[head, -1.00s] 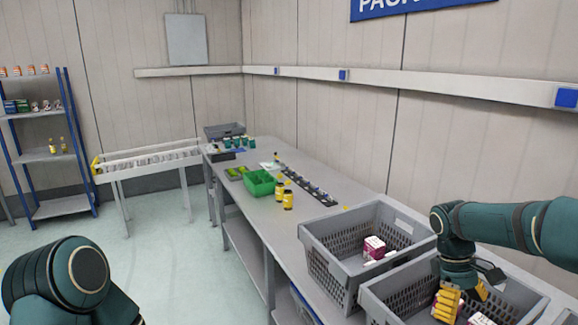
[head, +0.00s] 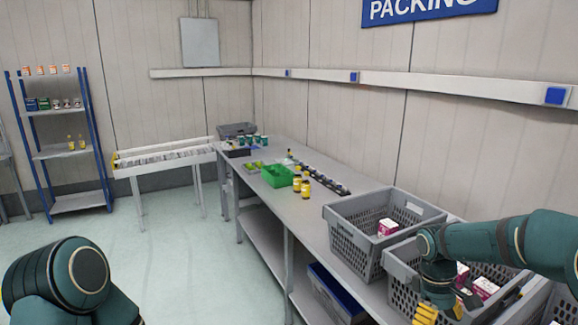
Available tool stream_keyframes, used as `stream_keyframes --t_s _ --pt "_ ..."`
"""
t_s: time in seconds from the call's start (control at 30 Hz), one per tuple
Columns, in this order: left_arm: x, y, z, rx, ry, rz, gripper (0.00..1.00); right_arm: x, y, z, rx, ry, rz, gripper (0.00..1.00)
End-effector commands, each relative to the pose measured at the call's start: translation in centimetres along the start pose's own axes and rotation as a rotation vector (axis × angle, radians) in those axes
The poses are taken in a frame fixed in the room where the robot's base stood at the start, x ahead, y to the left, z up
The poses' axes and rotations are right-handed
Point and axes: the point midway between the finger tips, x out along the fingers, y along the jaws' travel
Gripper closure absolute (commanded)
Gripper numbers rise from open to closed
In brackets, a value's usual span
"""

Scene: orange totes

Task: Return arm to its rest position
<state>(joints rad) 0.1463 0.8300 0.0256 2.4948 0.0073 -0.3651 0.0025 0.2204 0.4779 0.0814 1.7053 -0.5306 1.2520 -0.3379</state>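My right arm comes in from the right. Its gripper (head: 441,311), with yellow fingers, points down at the front left edge of the nearer grey tote (head: 402,276). The fingers look apart, with nothing seen between them; the tips are close to the bottom of the picture. The tote holds white and pink boxes (head: 484,288), partly hidden by my arm. My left arm (head: 62,283) shows at the lower left as a bent dark green link; its gripper is out of view.
A second grey tote (head: 345,236) with a pink and white box (head: 388,228) stands behind on the long table (head: 308,225). Yellow bottles (head: 305,188) and a green bin (head: 279,177) are farther back. A blue-framed shelf (head: 58,152) stands left. The floor between is clear.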

Motion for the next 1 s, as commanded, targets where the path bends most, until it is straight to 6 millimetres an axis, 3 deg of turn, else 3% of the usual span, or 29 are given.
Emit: stream_keyframes --t_s 0.03,0.17,0.3,0.43,0.6,0.8,1.0 --pt "0.8 -0.2 0.2 0.002 -0.002 0.0 0.53 2.7 -1.2 -1.4 -0.005 0.026 -0.024 0.09" --pt "2.1 -0.7 0.5 0.005 -0.008 0.0 0.53 8.6 -5.1 -4.8 0.007 0.122 -0.093 0.09" --pt "3.7 -1.3 1.0 0.006 -0.016 -0.001 0.53 15.5 -10.6 -7.7 0.066 0.231 -0.19 0.09" --pt "5.1 -1.8 1.5 0.008 -0.024 -0.002 0.53 21.1 -15.5 -9.1 0.163 0.319 -0.273 0.09" --pt "6.9 -2.4 2.1 0.011 -0.033 -0.002 0.53 27.3 -20.7 -9.1 0.331 0.405 -0.347 0.09" --pt "8.4 -3.0 2.6 0.014 -0.042 -0.003 0.53 31.7 -24.0 -7.5 0.505 0.464 -0.369 0.09" --pt "8.8 -3.1 2.7 0.015 -0.044 -0.004 0.53 32.9 -24.8 -6.6 0.576 0.491 -0.361 0.09"
